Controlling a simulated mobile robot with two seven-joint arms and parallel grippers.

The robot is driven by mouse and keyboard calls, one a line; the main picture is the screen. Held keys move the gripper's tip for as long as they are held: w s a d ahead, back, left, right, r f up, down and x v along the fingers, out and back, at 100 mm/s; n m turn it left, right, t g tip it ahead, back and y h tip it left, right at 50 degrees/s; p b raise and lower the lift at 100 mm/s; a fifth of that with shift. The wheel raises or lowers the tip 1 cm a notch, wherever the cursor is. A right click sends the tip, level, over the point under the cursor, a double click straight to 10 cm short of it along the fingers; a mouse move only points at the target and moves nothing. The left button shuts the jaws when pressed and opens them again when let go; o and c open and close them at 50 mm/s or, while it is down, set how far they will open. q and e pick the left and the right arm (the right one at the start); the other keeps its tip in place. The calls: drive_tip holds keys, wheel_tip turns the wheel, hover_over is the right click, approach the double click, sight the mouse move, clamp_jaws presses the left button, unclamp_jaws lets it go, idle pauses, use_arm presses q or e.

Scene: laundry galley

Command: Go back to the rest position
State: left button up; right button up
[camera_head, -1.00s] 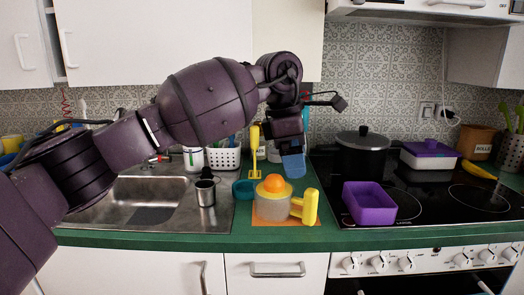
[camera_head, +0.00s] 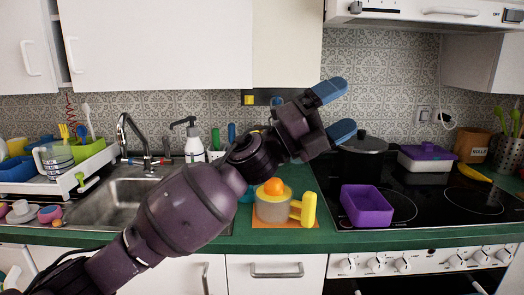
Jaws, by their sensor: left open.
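My left gripper (camera_head: 336,110) is in the middle of the head view, raised above the counter. Its two blue fingertips are spread apart with nothing between them, pointing up and to the right. My left arm rises from the lower left and crosses in front of the sink and part of the counter. My right gripper is not in view.
A juicer with an orange (camera_head: 272,203) stands on an orange mat below the gripper. Behind the fingers is a black pot (camera_head: 362,160) on the stove. A purple bin (camera_head: 367,206) sits at the stove's front. A dish rack (camera_head: 80,173) stands left of the sink (camera_head: 120,197).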

use_arm(q)
drive_tip(key=w+a+f+n+t+y+p, duration=0.1)
drive_tip(key=w+a+f+n+t+y, duration=0.3)
drive_tip(key=a+f+n+t+y, duration=0.95)
drive_tip(key=s+a+f+n+t+y+p, duration=0.1)
drive_tip(key=s+a+f+n, duration=0.1)
drive_tip(key=a+f+n, duration=0.45)
drive_tip(key=s+a+f+n+t+y+p, duration=0.1)
drive_tip(key=s+a+f+n+y, duration=0.15)
drive_tip(key=f+n, duration=0.6)
drive_tip(key=s+a+f+n+g+y, duration=0.2)
drive_tip(key=s+a+f, duration=0.3)
drive_tip(key=s+f, duration=0.3)
drive_tip(key=s+a+f+n+g+y+p, duration=0.1)
drive_tip(key=s+a+f, duration=0.5)
drive_tip(key=s, duration=0.6)
drive_tip(key=s+a+f+n+g+y+p, duration=0.1)
drive_tip(key=s+a+f+n+g+y, duration=0.2)
drive_tip(key=s+a+f+n, duration=0.3)
drive_tip(key=s+f+g, duration=0.1)
drive_tip(key=s+f, duration=0.3)
drive_tip(key=s, duration=0.1)
drive_tip(key=shift+a+y, duration=0.2)
drive_tip(key=shift+y, duration=0.1)
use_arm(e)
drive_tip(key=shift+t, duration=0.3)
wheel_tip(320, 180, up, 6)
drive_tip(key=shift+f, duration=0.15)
